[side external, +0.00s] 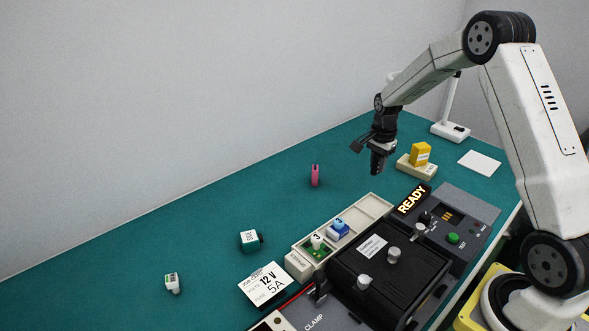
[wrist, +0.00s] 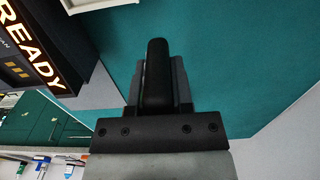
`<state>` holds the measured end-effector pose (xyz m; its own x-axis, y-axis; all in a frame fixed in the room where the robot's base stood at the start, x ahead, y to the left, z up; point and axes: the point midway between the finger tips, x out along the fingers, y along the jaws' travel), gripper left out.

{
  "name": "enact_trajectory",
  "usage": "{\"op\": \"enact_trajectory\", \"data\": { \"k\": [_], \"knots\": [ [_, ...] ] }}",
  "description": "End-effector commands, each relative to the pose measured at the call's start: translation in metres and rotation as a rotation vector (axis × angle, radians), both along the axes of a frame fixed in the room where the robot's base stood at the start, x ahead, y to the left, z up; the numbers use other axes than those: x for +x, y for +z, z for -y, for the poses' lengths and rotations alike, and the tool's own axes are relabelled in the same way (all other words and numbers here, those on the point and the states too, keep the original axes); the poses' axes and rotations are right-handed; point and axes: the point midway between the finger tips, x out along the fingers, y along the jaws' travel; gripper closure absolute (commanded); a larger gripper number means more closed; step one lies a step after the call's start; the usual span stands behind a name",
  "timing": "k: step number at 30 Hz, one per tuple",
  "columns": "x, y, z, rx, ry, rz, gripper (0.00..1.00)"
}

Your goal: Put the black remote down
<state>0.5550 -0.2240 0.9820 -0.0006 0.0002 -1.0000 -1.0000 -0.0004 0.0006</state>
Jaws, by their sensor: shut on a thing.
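The black remote (wrist: 156,72) is clamped between the two fingers of my gripper (wrist: 158,90) in the wrist view, its rounded end sticking out past the fingertips. In the side external view my gripper (side external: 377,160) hangs above the green bench mat, left of the yellow block. There the remote is hard to tell from the dark fingers. The mat below looks clear, and the remote appears held off it.
A yellow block (side external: 420,153) sits in a cream holder right of my gripper. A pink item (side external: 315,175) stands to the left. In front are a cream tray (side external: 373,208), the lit READY sign (side external: 411,199) and a black clamp unit (side external: 380,263). Open mat (side external: 270,200) lies left.

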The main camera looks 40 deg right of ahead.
Motion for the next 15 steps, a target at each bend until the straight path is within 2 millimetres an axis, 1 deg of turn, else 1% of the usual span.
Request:
{"op": "enact_trajectory", "data": {
  "k": [1, 9, 15],
  "knots": [
    [0.004, -0.007, 0.002, 0.001, 0.0, -0.001, 1.0],
    [0.025, -0.034, 0.01, 0.001, 0.001, -0.001, 1.0],
    [0.033, -0.044, 0.013, 0.0, 0.0, 0.0, 1.0]
  ]
}}
